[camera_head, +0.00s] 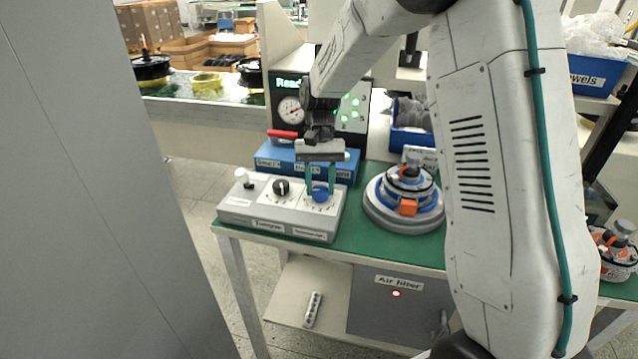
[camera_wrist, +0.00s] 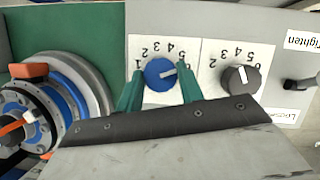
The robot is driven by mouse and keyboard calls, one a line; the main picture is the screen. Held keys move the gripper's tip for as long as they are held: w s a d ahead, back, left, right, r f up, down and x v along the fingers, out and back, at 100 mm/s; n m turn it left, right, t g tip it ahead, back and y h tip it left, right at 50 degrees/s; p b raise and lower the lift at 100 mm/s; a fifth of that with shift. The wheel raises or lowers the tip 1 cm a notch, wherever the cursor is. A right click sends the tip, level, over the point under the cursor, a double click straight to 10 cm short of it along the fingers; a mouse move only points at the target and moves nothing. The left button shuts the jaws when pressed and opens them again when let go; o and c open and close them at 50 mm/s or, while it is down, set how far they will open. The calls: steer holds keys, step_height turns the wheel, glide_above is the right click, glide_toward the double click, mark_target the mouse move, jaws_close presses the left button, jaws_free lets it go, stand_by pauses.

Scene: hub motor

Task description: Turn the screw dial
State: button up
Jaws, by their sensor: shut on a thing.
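A grey control box (camera_head: 262,215) stands on the green table and carries a white-tipped lever (camera_head: 243,177), a black dial (camera_head: 281,187) and a blue dial (camera_head: 320,196). My gripper (camera_head: 321,186) points down over the blue dial, its green fingers one on each side. In the wrist view the fingers are shut on the blue dial (camera_wrist: 159,75). Its white pointer line points right and slightly up in that view, among upside-down numbers. The black dial (camera_wrist: 239,80) stands beside it, clear of the fingers. The box's front labels are too small to read surely.
A round hub motor (camera_head: 404,200) with blue and orange parts sits right of the box. Behind are a blue box (camera_head: 300,164) with a red handle and a dark panel with a gauge (camera_head: 290,110) and green lights. My arm hides part of the table's right.

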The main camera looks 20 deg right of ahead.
steer(key=shift+m, duration=0.7)
steer(key=shift+t+y, duration=0.3)
steer(key=o, duration=1)
steer(key=v, duration=0.8)
steer(key=shift+f, duration=0.1)
